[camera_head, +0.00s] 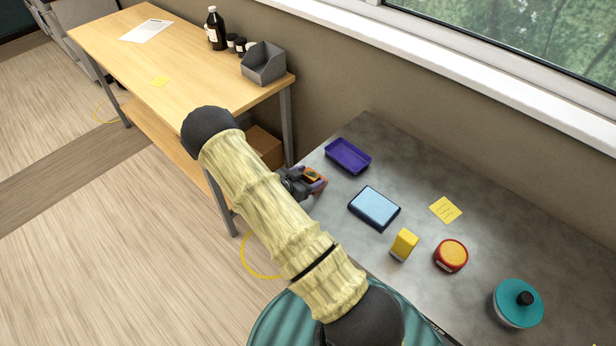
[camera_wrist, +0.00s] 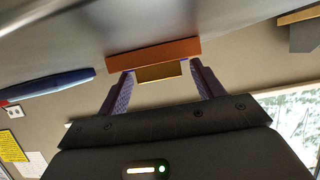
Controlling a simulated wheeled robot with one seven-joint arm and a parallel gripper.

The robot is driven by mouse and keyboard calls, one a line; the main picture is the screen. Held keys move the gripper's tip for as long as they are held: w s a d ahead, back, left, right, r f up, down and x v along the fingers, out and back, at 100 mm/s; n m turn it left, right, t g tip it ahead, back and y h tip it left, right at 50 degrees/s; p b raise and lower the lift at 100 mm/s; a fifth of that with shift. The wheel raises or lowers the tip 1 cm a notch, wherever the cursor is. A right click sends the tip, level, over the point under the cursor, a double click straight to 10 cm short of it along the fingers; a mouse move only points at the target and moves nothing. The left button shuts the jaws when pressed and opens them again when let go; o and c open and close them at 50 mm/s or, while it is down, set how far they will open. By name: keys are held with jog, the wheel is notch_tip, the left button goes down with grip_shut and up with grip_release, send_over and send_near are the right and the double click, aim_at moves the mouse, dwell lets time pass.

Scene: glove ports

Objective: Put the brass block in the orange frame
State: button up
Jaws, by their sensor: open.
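The orange frame (camera_head: 322,183) lies at the left edge of the grey metal table, partly hidden by my gripper. In the wrist view the frame (camera_wrist: 153,55) is an orange bar across the far side of the fingers. The brass block (camera_wrist: 160,73) is between my two fingertips and against the frame; its far part is hidden, so I cannot tell how deep it sits. In the head view the block (camera_head: 312,176) shows small within the frame's outline. My gripper (camera_wrist: 160,82) is open, with visible room between each finger and the block.
A purple tray (camera_head: 348,156) and a light blue box (camera_head: 374,207) are close by on the grey table. A yellow block (camera_head: 404,244), a red round tin (camera_head: 451,255) and a teal lidded pot (camera_head: 518,303) stand farther right. A wooden bench (camera_head: 190,80) stands to the left.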

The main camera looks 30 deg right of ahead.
jog(key=shift+r, duration=0.1)
jog(key=shift+r, duration=0.15)
jog(key=b+v, duration=0.2)
jog(key=v, duration=1)
